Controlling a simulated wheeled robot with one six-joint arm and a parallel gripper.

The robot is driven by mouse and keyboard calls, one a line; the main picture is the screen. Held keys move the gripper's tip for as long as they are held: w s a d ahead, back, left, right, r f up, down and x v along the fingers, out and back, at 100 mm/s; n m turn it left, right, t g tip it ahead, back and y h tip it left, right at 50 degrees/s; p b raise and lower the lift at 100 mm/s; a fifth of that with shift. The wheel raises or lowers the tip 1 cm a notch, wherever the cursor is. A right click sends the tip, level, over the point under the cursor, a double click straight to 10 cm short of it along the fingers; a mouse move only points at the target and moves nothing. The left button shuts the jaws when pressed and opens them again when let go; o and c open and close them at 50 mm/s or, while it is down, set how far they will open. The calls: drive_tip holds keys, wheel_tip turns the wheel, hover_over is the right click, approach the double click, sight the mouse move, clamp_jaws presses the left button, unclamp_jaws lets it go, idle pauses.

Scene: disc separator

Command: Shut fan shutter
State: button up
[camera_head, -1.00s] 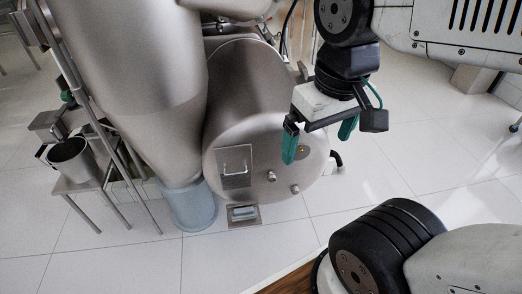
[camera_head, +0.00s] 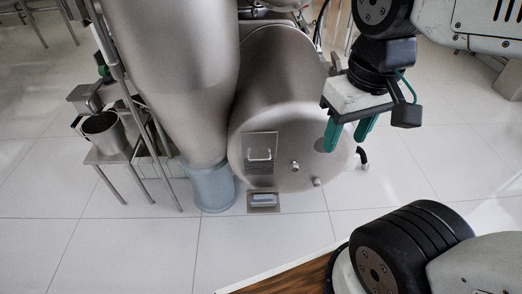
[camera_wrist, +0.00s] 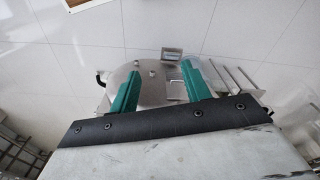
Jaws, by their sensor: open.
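The fan housing (camera_head: 285,125) is a large round metal drum standing near the middle of the head view. On its front face is a square shutter plate (camera_head: 262,147) with a light handle (camera_head: 260,155); slots show below the handle. In the wrist view the drum face (camera_wrist: 150,85) appears between and beyond the fingers. My gripper (camera_head: 347,142) has two green fingers, spread apart and empty. It is to the right of the shutter, in front of the drum's right edge, apart from the handle. The fingers also show in the wrist view (camera_wrist: 160,85).
A tall metal cone with a blue-grey container (camera_head: 209,186) below it stands left of the drum. A small tray (camera_head: 263,204) is on the floor under the shutter. A metal bucket (camera_head: 104,132) sits on a stand at left. Tiled floor in front is clear.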

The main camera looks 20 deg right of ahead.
drive_tip(key=shift+g+y, duration=0.6)
drive_tip(key=shift+g, duration=0.2)
drive_tip(key=w+a+f, duration=0.2)
drive_tip(key=a+f, duration=0.1)
drive_tip(key=shift+w, duration=0.1)
clamp_jaws()
drive_tip(key=w+a+f+m+t+y, duration=0.1)
drive_tip(key=w+a+f+y, duration=0.2)
drive_tip(key=w+a, duration=0.35)
drive_tip(key=w+a+f+t+y, duration=0.1)
drive_tip(key=w+a+f+y, duration=0.15)
drive_tip(key=w+a, duration=0.4)
drive_tip(key=m+t+h, duration=0.3)
drive_tip(key=h, duration=0.5)
approach(259, 149)
drive_tip(key=s+a+r, duration=0.1)
drive_tip(key=s+r, duration=0.4)
drive_tip(key=x, duration=1.3)
drive_tip(key=shift+s+f, duration=0.25)
drive_tip(key=shift+f, duration=0.3)
